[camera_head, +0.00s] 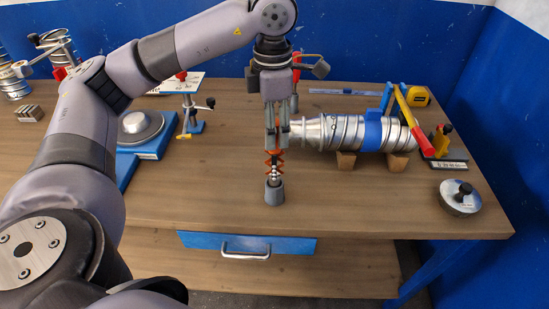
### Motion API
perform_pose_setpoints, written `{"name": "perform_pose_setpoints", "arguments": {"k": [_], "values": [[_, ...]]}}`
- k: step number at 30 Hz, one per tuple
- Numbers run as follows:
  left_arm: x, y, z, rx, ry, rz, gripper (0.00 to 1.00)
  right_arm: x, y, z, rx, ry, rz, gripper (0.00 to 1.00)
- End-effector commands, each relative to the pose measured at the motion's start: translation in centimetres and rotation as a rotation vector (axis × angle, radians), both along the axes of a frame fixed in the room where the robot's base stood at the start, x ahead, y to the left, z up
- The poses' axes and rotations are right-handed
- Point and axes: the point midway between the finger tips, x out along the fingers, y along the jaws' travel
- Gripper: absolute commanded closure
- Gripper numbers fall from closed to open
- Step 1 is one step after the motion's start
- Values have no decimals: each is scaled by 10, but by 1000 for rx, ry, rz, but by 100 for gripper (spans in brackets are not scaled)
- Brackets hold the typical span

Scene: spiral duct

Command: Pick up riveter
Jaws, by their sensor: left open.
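The riveter (274,163) appears to be the tool with orange crossed links, standing upright in a grey cup-like base (274,195) near the front middle of the table. My left gripper (277,142) points straight down over its upper part. The gripper is open, and its fingers overlap the top of the riveter in the picture, hiding it. I cannot tell whether the fingers touch it. My right gripper is not in view.
A metal spiral duct (345,133) with a blue band lies on wooden blocks just right of the gripper. A round metal piece (460,197) lies at the right. A blue-based device (140,132) stands at the left. The wooden table (225,205) is clear at front.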

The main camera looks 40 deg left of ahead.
Motion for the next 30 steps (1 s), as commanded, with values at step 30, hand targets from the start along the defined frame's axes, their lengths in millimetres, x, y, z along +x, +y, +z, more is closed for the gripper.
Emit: {"name": "perform_pose_setpoints", "arguments": {"k": [30], "values": [[0, -1, -35, -1, -1, 1, 84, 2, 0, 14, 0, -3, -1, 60]]}}
